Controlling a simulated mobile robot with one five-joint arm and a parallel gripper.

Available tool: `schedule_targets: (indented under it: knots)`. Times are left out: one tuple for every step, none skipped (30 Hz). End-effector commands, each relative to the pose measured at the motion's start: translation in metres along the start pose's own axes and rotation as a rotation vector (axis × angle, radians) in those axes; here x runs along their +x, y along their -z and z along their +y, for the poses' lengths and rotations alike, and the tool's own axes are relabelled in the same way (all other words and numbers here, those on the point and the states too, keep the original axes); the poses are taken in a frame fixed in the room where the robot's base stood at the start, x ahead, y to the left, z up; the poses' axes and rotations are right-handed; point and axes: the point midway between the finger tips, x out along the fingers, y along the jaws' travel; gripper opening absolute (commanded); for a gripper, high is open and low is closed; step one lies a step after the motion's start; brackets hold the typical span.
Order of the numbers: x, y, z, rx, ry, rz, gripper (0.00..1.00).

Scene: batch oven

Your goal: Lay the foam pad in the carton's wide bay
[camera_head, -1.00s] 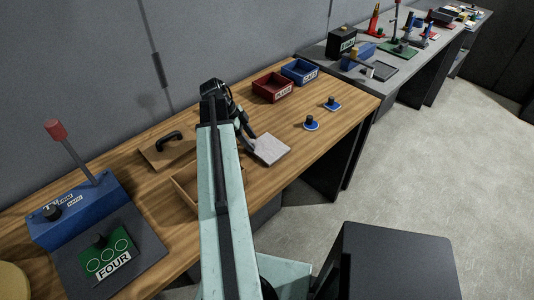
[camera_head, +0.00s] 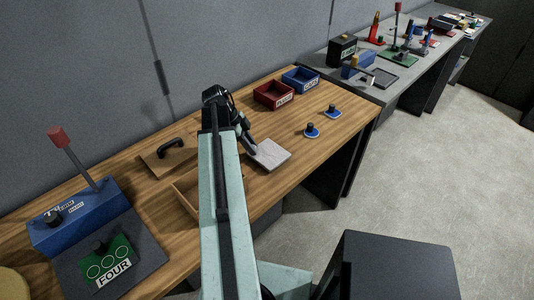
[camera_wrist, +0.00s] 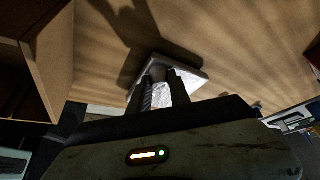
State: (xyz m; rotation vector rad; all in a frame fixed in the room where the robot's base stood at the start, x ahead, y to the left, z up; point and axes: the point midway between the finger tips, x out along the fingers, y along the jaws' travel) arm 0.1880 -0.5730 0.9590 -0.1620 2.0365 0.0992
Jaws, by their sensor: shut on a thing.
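The foam pad (camera_head: 272,154) is a flat, light grey square over the wooden bench top, right of my arm. My gripper (camera_head: 251,149) is shut on the pad's left edge; the wrist view also shows my gripper (camera_wrist: 163,78) with the pad (camera_wrist: 192,90) between and beyond its fingers. I cannot tell whether the pad touches the bench. The carton (camera_head: 184,202) is an open tan box left of the pad, largely hidden behind my arm. Its wall (camera_wrist: 50,55) shows at the left of the wrist view. Its bays are not visible.
A tan board with a black handle (camera_head: 170,146) lies behind the carton. A blue lever unit (camera_head: 78,222) and a green FOUR panel (camera_head: 109,263) stand at left. Red (camera_head: 273,95) and blue (camera_head: 300,79) bins stand behind; two blue-based knobs (camera_head: 311,131) sit right.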

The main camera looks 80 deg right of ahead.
Motion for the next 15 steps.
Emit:
schedule_targets:
  knots:
    - [-0.004, 0.002, 0.0, 0.0, 0.0, 0.0, 0.0]
    - [-0.005, 0.003, 0.0, 0.0, 0.0, 0.0, 0.0]
    - [-0.006, 0.003, 0.0, 0.0, 0.0, 0.0, 0.0]
    - [-0.008, 0.004, 0.0, 0.0, 0.0, 0.0, 0.0]
    - [-0.009, 0.004, 0.0, 0.0, 0.0, 0.0, 0.0]
    - [-0.01, 0.005, 0.0, 0.0, 0.0, 0.0, 0.0]
    - [-0.011, 0.006, 0.0, 0.0, 0.0, 0.0, 0.0]
    - [-0.012, 0.006, 0.0, 0.0, 0.0, 0.0, 0.0]
    - [-0.014, 0.007, 0.0, 0.0, 0.0, 0.0, 0.0]
    - [-0.015, 0.007, 0.0, 0.0, 0.0, 0.0, 0.0]
    - [-0.016, 0.008, 0.0, 0.0, 0.0, 0.0, 0.0]
    - [-0.017, 0.009, 0.0, 0.0, 0.0, 0.0, 0.0]
    - [-0.018, 0.01, 0.0, 0.001, 0.0, 0.0, 0.0]
    - [-0.019, 0.01, 0.0, 0.001, 0.0, 0.0, 0.0]
    - [-0.02, 0.011, 0.0, 0.001, 0.0, 0.0, 0.0]
